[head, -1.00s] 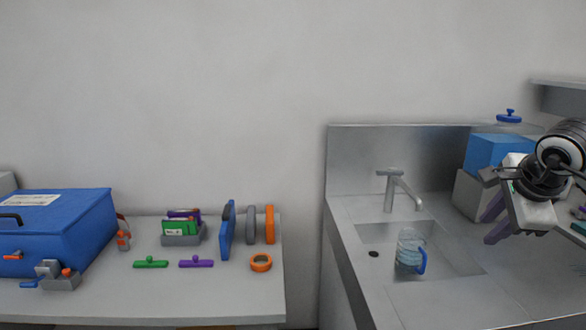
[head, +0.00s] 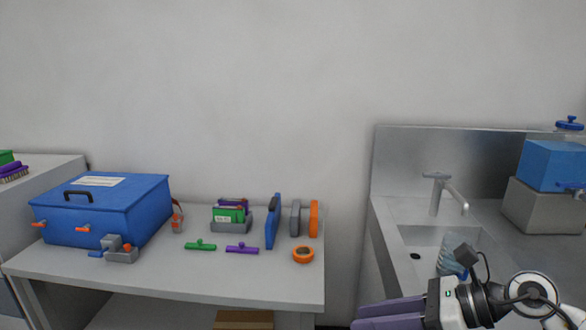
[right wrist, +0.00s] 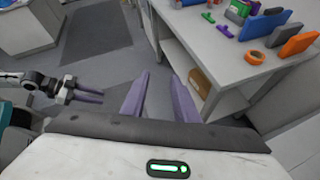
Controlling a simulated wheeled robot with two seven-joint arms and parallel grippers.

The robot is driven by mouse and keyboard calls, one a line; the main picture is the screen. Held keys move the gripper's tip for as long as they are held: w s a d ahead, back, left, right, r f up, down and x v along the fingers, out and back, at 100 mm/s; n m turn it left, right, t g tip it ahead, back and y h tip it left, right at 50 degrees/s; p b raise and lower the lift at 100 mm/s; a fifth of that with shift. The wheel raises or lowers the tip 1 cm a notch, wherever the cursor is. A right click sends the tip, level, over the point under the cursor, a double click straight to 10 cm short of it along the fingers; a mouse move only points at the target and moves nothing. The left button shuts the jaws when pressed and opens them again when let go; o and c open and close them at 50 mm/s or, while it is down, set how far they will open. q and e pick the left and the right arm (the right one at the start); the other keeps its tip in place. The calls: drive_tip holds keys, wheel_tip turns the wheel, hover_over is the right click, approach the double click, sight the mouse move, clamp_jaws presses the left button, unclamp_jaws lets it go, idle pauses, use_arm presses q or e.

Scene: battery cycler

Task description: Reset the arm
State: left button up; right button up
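My right gripper (head: 385,314) is low at the right of the head view, in front of the sink counter, its purple fingers pointing left. In the right wrist view its two fingers (right wrist: 158,80) stand apart with only floor and table edge between them, so it is open and empty. My left gripper (right wrist: 86,93) shows at the left of the right wrist view, over the floor. Its purple fingers look close together, and I cannot tell whether they are shut. It is outside the head view.
The sink (head: 415,237) holds a clear jug (head: 451,262), partly hidden by my right arm. A cardboard box (right wrist: 199,83) sits under the table. Floor (right wrist: 95,40) is clear.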

drive_tip(key=s+a+m+t+y, duration=0.2)
drive_tip(key=a+m+t+y, duration=0.3)
drive_tip(key=m, duration=0.4)
drive_tip(key=s+d+f+m+t+h, duration=0.2)
drive_tip(key=s+d+f+m+h, duration=0.3)
drive_tip(key=f+m, duration=0.7)
drive_tip(key=s+d+f+m+t+h, duration=0.15)
drive_tip(key=f+m+h, duration=0.7)
drive_tip(key=m, duration=0.85)
drive_tip(key=s+f+m+g, duration=0.4)
drive_tip(key=s+f+m, duration=0.2)
drive_tip(key=s+f, duration=0.5)
drive_tip(key=shift+s+d+f+m+g, duration=0.35)
drive_tip(key=shift+s+d+f+m, duration=0.05)
drive_tip(key=shift+s, duration=0.8)
drive_tip(key=shift+o, duration=0.2)
drive_tip(key=shift+h, duration=0.25)
